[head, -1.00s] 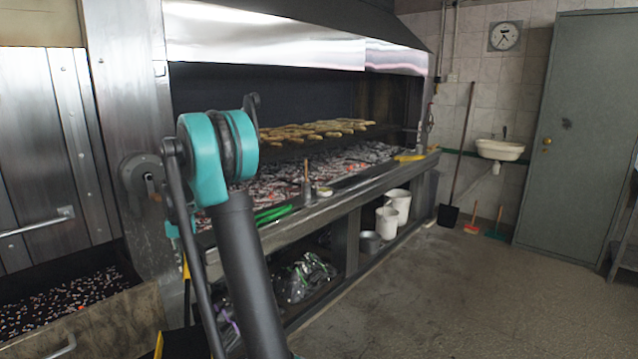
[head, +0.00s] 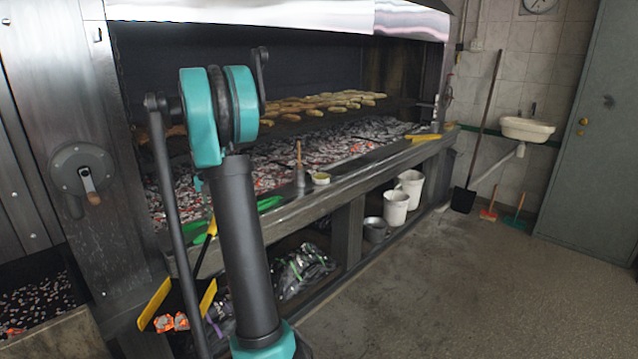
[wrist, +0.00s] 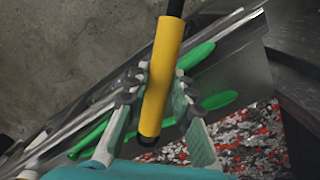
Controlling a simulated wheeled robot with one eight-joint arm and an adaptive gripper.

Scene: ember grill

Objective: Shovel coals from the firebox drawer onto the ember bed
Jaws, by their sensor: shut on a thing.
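My gripper (wrist: 158,88) is shut on the yellow handle of the shovel (wrist: 160,75). In the head view the yellow-sided shovel pan (head: 190,296) hangs in front of the grill's left end, below the counter edge. Several glowing orange coals (head: 170,323) lie in it. My arm hides the gripper and part of the handle there. The firebox drawer (head: 62,333) stands at the lower left, open, with dark and some glowing coals inside. The ember bed (head: 345,145) spreads under the grill hood, grey with red patches; it also shows in the wrist view (wrist: 245,140).
Green tongs (head: 268,203) lie on the grill's front ledge (head: 335,193), with a wooden-handled tool (head: 299,165) and a small bowl (head: 320,178) farther along. Food rests on a rack (head: 320,104) above the embers. White buckets (head: 396,208) stand below.

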